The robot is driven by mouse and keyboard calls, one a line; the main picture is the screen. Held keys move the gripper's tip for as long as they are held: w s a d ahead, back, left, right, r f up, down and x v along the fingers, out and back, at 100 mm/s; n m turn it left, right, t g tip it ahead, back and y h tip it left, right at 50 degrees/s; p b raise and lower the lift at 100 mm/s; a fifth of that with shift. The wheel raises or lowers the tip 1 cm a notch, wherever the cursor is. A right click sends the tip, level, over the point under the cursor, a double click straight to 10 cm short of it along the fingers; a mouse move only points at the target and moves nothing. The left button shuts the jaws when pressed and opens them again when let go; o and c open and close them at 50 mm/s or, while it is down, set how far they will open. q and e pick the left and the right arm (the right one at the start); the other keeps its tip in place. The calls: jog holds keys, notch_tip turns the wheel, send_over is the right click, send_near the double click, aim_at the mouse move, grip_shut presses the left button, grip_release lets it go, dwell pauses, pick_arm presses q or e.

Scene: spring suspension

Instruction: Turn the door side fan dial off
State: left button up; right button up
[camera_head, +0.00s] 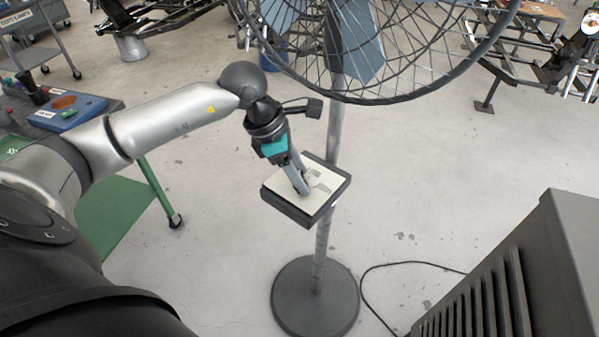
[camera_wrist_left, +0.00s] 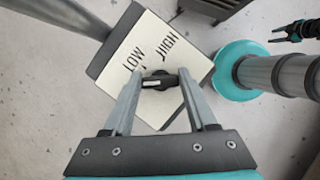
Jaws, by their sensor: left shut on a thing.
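The fan's control box (camera_head: 327,194) has a cream panel and dark sides and is fixed to the fan's pole below the wheel-like guard. In the left wrist view the panel (camera_wrist_left: 192,63) shows the words LOW and HIGH. A dark dial (camera_wrist_left: 152,83) with a pale mark sits below these words. My left gripper (camera_head: 303,187) reaches down to the panel. In the wrist view its grey fingers (camera_wrist_left: 158,84) are on either side of the dial and shut on it. An OFF label cannot be made out. My right gripper (camera_wrist_left: 296,31) shows small at the wrist view's top right, its jaws unclear.
The fan guard (camera_head: 400,98) hangs above the box. The pole stands on a round base (camera_head: 314,300) with a black cable (camera_head: 400,264) on the floor. A grey louvred cabinet (camera_head: 572,250) is at lower right. A green cart (camera_head: 115,215) is at left.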

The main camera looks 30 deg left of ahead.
pick_arm(q)
jog(key=shift+n+t+y, duration=0.4)
jog(key=shift+n, duration=1.1)
jog(key=shift+b, duration=0.3)
jog(key=o, duration=1.4)
jog(key=shift+c, duration=0.2)
